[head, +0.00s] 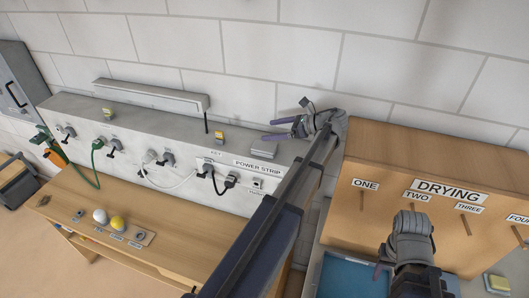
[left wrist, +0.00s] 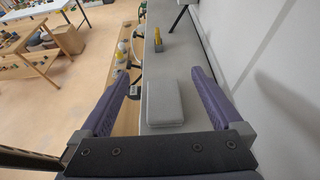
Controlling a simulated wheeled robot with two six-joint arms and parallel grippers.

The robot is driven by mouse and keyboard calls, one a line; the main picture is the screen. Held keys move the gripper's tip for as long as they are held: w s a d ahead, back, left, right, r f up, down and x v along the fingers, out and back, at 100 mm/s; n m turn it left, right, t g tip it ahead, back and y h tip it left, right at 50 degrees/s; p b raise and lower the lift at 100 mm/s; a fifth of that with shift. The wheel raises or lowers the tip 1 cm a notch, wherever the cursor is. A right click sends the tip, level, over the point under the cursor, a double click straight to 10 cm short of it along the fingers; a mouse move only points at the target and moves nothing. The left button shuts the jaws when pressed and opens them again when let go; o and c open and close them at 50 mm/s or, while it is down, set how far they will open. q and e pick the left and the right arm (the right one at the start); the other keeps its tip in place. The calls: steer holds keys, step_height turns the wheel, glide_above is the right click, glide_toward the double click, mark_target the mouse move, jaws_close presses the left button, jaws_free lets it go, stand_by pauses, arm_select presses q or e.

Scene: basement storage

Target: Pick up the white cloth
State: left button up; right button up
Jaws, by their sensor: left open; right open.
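The white cloth (head: 264,153) looks like a pale grey, flat folded rectangle lying on the grey ledge above the power strip panel. It also shows in the left wrist view (left wrist: 165,102), between the lines of my two purple fingers and apparently below them. My left gripper (head: 268,130) is open and empty, close to the cloth near the wall; it also shows in the left wrist view (left wrist: 161,77). My right gripper (head: 410,222) is in front of the wooden drying cabinet, away from the cloth; its fingertips are mostly hidden.
The white wall rises close behind the ledge (head: 150,117). A yellow item (head: 219,137) stands left of the cloth. The wooden drying cabinet (head: 390,150) is at the right. Plugs and cables hang on the panel above a wooden bench (head: 160,215) with a white and a yellow ball.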

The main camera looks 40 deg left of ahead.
arm_select(q)
steer(key=b, duration=0.6)
glide_toward(259, 144)
steer(key=x, duration=0.4)
steer(key=shift+s+f, duration=0.1)
steer(key=shift+f, duration=0.15)
steer(key=shift+x, duration=0.95)
steer(key=shift+s+a, duration=0.1)
steer(key=shift+a, duration=0.15)
steer(key=shift+s+a+f+b, duration=0.15)
steer(key=shift+a+b, duration=0.15)
steer(key=shift+b, duration=0.05)
steer(key=b+x, duration=0.1)
steer(key=x, duration=0.3)
steer(key=shift+a, duration=0.1)
steer(key=shift+c, duration=0.5)
steer(key=c, duration=1.1)
steer(key=shift+o, duration=0.2)
